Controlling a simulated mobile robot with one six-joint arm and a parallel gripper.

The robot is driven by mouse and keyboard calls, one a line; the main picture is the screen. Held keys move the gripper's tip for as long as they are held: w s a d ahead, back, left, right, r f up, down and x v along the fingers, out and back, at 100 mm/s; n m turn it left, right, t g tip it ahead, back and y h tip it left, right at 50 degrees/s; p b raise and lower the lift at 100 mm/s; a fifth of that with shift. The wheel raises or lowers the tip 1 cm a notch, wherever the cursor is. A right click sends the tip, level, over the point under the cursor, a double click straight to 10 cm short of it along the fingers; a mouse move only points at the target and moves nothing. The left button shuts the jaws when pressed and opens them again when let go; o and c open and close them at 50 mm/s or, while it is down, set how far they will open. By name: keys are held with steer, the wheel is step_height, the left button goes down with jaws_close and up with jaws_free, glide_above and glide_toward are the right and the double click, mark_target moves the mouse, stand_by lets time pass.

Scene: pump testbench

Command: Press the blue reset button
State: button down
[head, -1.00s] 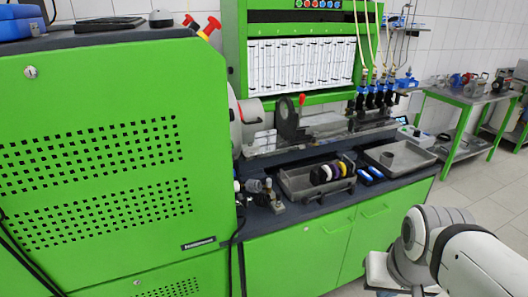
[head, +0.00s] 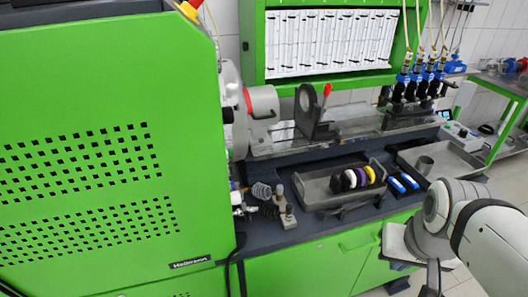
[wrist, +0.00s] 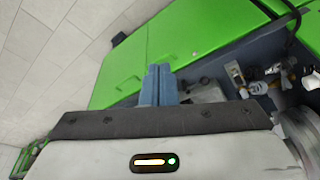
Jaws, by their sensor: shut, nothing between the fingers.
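I cannot make out the blue reset button in either current view. The green test bench (head: 248,45) stands ahead; the top of its upright frame, with any buttons there, is cut off by the head view's upper edge. My gripper (wrist: 158,84) shows in the wrist view with its two blue-grey fingers together, empty. It points toward the green cabinet front (wrist: 150,50) and the dark worktop edge, apart from any button. In the head view my arm reaches in at the lower right, and the fingers are not clear there.
A grey tray with several coloured rings (head: 357,179) sits on the dark worktop (head: 262,230). Blue blocks (head: 403,184), metal fittings (head: 288,206) and a second tray (head: 446,162) lie nearby. A small control box (head: 462,133) stands behind. A large green cabinet (head: 100,90) fills the left.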

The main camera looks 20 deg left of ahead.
mark_target(232, 186)
steer(key=w+a+f+m+g+y, duration=0.1)
steer(key=w+a+m+g+y, duration=0.1)
steer(key=w+a+m+y, duration=0.4)
steer(key=w+a+f+m+g+y, duration=0.1)
steer(key=a+m+g+y, duration=0.1)
steer(key=a+m, duration=0.7)
steer(key=w+a+f+m+t+y, duration=0.1)
steer(key=w+a+m+t+y, duration=0.1)
steer(key=w+a+m, duration=0.3)
steer(key=w+a+f+m+t+y+p, duration=0.1)
steer(key=w+a+m+y, duration=0.4)
steer(key=w+m, duration=0.5)
steer(key=shift+a+f+m+t, duration=0.3)
steer(key=shift+m+t, duration=0.3)
steer(key=shift+m, duration=0.5)
steer(key=shift+s+a, duration=0.1)
steer(key=shift+a, duration=0.05)
steer(key=s+a+b, duration=0.2)
steer(key=s+a, duration=0.2)
steer(key=a, duration=0.3)
steer(key=shift+s+a, duration=0.15)
steer(key=shift+s, duration=0.2)
